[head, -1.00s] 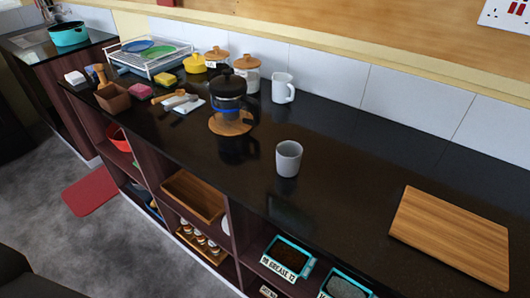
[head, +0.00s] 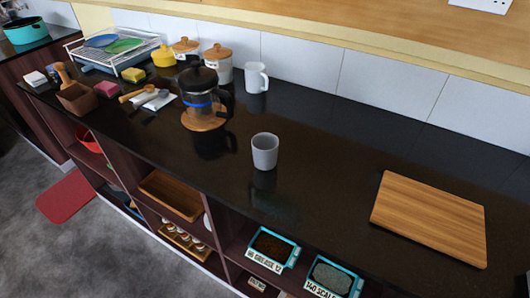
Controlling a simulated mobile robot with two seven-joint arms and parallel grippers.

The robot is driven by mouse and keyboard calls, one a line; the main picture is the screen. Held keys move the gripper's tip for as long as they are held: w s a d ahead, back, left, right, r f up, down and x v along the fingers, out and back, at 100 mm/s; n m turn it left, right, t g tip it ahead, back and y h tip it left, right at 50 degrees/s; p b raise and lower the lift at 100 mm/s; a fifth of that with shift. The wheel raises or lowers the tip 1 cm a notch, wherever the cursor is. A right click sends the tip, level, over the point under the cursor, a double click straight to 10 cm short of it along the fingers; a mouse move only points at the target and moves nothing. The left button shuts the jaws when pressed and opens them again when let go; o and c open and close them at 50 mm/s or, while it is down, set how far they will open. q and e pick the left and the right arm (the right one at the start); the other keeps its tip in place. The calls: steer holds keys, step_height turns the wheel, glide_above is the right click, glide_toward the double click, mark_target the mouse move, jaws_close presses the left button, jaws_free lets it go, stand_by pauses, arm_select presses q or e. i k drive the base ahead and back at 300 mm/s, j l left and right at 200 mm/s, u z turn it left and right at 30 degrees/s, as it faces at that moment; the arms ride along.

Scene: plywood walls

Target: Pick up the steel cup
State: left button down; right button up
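A light grey cup (head: 265,151) with no handle showing stands upright on the black counter (head: 310,170), near its front edge. It looks like the steel cup, though its material is hard to tell. A white mug (head: 256,78) with a handle stands farther back against the tiled wall. Neither of my grippers shows in the head view, and nothing touches the cup.
A French press (head: 198,97) on a round wooden mat stands left of the cup. A wooden cutting board (head: 430,217) lies to the right. The counter around the cup is clear. Open shelves (head: 172,195) with trays sit below. A dish rack (head: 112,50) is far left.

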mark_target(265, 146)
steer(key=j+z, duration=0.15)
steer(key=z, duration=1.2)
steer(key=k+j+z, duration=0.15)
steer(key=j+z, duration=0.3)
steer(key=k+j+z, duration=0.2)
steer(key=z, duration=0.3)
steer(key=k+j+z, duration=0.35)
steer(key=k+j, duration=0.5)
steer(key=k, duration=0.2)
